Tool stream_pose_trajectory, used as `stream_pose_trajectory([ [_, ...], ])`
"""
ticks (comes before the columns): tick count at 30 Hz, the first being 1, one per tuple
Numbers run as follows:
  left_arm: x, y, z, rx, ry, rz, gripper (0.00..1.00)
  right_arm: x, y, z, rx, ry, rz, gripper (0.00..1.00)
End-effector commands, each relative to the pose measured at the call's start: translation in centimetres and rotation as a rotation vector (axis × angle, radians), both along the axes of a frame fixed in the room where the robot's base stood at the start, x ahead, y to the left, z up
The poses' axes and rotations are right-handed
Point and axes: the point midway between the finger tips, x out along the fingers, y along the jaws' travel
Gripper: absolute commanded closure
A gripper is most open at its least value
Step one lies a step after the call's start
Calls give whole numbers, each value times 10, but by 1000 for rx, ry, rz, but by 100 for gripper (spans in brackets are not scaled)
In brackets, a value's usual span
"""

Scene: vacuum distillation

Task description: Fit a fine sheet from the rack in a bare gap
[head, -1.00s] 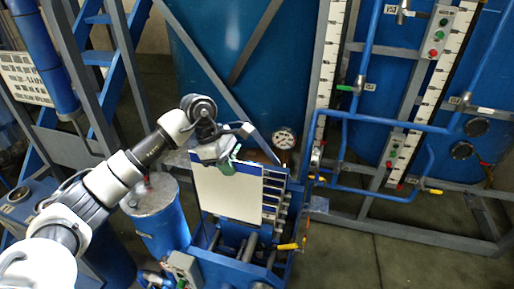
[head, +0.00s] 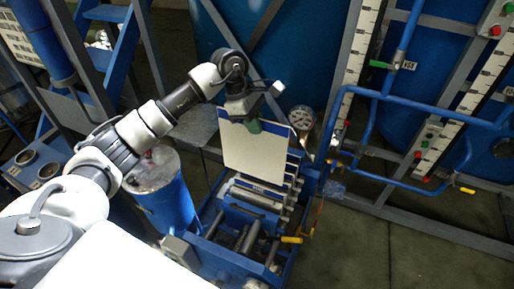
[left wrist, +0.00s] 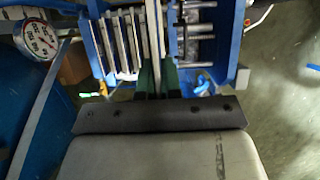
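My left gripper (head: 250,125) is shut on the top edge of a flat cream sheet (head: 255,155), which hangs upright over the blue plate rack (head: 205,250). In the left wrist view the two green fingers (left wrist: 157,78) pinch the sheet's edge (left wrist: 153,35). Several other plates (left wrist: 118,45) stand side by side left of it in the rack; their edges also show behind the sheet in the head view. To its right is an open stretch of the rack with metal rods (left wrist: 195,38). The sheet's lower edge against the rack is hard to judge. My right gripper is not in view.
A round gauge (head: 302,117) stands just behind the rack, right of my gripper. A blue drum (head: 170,195) stands close on the left. Blue pipes (head: 430,122) and valves with yellow handles fill the right. Floor (head: 410,235) is clear at lower right.

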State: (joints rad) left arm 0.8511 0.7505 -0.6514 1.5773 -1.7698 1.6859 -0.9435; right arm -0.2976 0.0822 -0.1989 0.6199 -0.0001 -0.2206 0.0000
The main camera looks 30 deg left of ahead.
Motion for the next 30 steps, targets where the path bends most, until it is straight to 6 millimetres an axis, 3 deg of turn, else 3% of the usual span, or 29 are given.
stream_pose_trajectory([
  [18, 0, 0, -78, 0, -1, 0, 100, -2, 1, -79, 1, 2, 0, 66],
  [30, -1, 0, -101, 0, 1, 0, 100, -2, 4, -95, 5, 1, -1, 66],
])
